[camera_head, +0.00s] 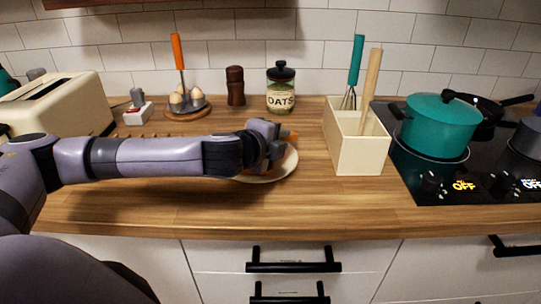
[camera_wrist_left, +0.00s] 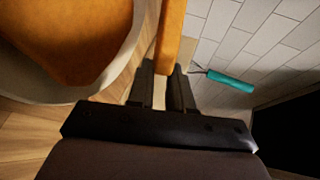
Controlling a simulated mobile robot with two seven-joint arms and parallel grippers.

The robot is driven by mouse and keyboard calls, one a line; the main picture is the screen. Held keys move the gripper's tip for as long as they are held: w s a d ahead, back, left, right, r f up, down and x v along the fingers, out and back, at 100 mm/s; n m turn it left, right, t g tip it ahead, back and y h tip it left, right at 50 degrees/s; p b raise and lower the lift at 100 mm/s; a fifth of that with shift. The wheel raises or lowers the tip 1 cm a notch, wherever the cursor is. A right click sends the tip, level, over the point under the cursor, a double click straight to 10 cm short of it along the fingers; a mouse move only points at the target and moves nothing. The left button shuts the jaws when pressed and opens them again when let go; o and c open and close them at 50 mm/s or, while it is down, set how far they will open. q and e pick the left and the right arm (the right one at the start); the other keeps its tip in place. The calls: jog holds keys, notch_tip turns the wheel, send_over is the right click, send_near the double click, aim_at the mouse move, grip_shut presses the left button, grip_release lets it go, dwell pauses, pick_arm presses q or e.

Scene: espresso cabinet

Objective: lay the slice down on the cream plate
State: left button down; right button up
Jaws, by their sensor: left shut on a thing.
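The cream plate (camera_head: 268,178) lies on the wooden counter, partly hidden by my left arm. My left gripper (camera_head: 280,141) is over the plate. In the left wrist view its fingers (camera_wrist_left: 167,88) are shut on an orange-brown slice (camera_wrist_left: 171,38), seen edge-on. A bit of the slice also shows in the head view (camera_head: 292,136). In the left wrist view another orange-brown piece (camera_wrist_left: 62,40) lies within the plate's pale rim (camera_wrist_left: 118,72). Whether the held slice touches the plate cannot be told. My right gripper is not in view.
A cream utensil box (camera_head: 361,155) with a teal whisk (camera_head: 355,62) stands right of the plate. An oats jar (camera_head: 281,92) stands behind. A toaster (camera_head: 55,105) is at left, and a teal pot (camera_head: 438,125) is on the hob. The front counter is clear.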

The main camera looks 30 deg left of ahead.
pick_arm(q)
jog(key=shift+f, duration=0.15)
jog(key=c, duration=1.2)
grip_release()
jog(key=shift+s+r+p, duration=0.25)
jog(key=shift+s+p, duration=0.05)
jog(key=shift+s, duration=0.15)
jog(key=shift+p+v, duration=1.05)
jog(key=shift+v, duration=2.45)
jog(key=shift+f, duration=0.1)
